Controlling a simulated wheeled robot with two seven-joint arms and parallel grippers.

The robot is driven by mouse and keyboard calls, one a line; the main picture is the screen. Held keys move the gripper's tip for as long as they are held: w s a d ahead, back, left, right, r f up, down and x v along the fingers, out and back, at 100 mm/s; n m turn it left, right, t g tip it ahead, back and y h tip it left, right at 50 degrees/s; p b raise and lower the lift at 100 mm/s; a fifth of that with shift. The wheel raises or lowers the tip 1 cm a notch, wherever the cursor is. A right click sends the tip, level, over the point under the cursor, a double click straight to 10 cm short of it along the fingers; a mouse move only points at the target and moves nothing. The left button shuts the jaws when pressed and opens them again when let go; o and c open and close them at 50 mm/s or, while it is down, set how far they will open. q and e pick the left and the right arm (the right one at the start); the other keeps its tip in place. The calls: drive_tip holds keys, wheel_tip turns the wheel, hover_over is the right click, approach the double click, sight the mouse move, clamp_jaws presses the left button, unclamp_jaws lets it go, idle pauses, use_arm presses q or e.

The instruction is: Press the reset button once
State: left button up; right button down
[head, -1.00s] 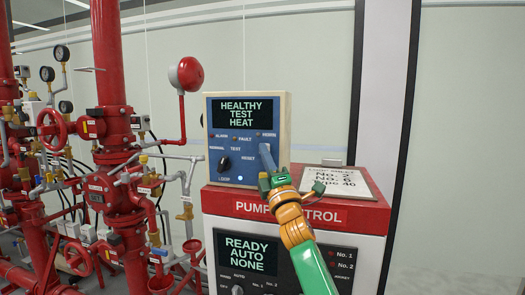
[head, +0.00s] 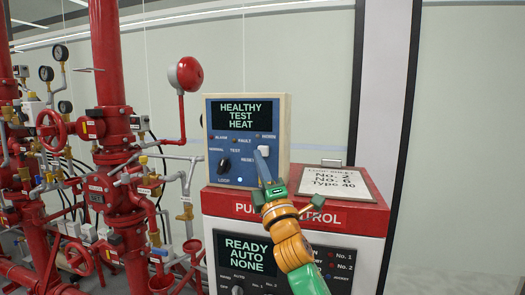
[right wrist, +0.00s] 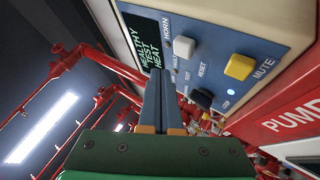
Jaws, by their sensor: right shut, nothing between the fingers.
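A blue control panel (head: 215,140) stands on the red and white pump control cabinet. Its screen reads HEALTHY TEST HEAT. A white button (head: 264,150) sits at the panel's right, near the RESET and HORN labels; it also shows in the right wrist view (right wrist: 184,47). My right gripper (head: 260,155) is shut and empty. Its fingertips show just left of and below the white button in the head view. In the right wrist view the fingertips (right wrist: 161,73) appear apart from the button. My left gripper is out of view.
A black knob (head: 223,163) is at the panel's left. A yellow button (right wrist: 240,67) by the MUTE label shows only in the wrist view. A tilted sign (head: 335,184) lies on the cabinet top. Red pipes (head: 105,60) and a bell (head: 186,74) stand left. The right side is clear wall.

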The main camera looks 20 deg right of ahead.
drive_tip(key=shift+s+a, duration=0.75)
drive_tip(key=shift+s, duration=0.35)
